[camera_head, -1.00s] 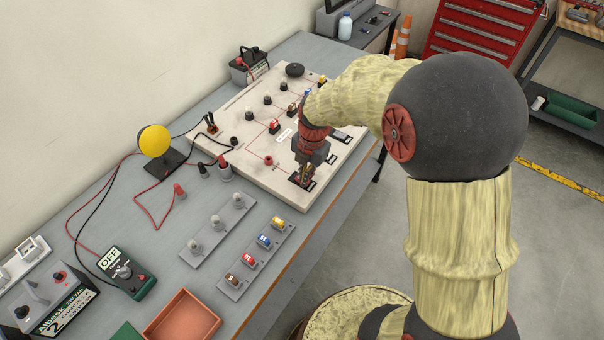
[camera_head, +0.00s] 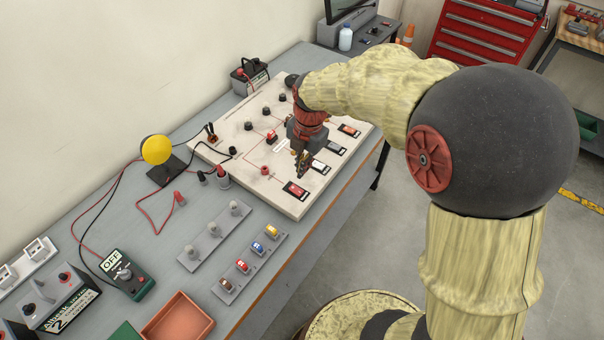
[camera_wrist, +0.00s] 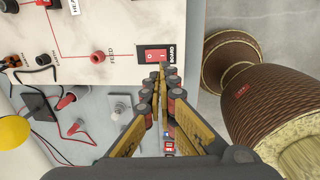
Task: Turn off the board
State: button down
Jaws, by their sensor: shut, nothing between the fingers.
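The board (camera_head: 240,165) is a pale panel on the bench with wiring lines, terminals and several switches. Its red rocker switch (camera_head: 296,190) sits at the front corner. In the wrist view the red rocker (camera_wrist: 157,55) has white marks and the label BOARD beside it; I cannot tell which way it is tipped. My gripper (camera_head: 302,173) is shut and empty, pointing down just behind the red rocker in the head view. In the wrist view my gripper (camera_wrist: 162,70) has its fingertips together close to the rocker's edge; contact cannot be told.
Other rocker switches (camera_head: 337,149) line the board's right edge. A red FEED terminal (camera_wrist: 98,57) is near the rocker. The bench's front edge is close by.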

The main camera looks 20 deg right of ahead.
aim_at(294, 188)
jog(key=shift+s+d+r, duration=0.1)
jog(key=shift+r, duration=0.7)
jog(key=shift+s+d+r, duration=0.1)
jog(key=shift+r, duration=0.65)
jog(key=shift+w+a, duration=0.1)
jog(key=shift+w+a+r, duration=0.25)
jog(key=shift+w+r, duration=0.05)
jog(key=shift+w, duration=0.2)
jog(key=shift+f, duration=0.1)
jog(key=f+b, duration=0.1)
jog(key=f, duration=0.3)
jog(key=w+f+b, duration=0.1)
jog(key=f, duration=0.4)
jog(key=a+f+b, duration=0.1)
jog(key=f, duration=0.3)
jog(key=shift+w+f+b, duration=0.2)
jog(key=shift+f+b, duration=0.15)
jog(key=shift+b, duration=0.05)
jog(key=shift+w+a+f, duration=0.1)
jog(key=shift+f, duration=0.25)
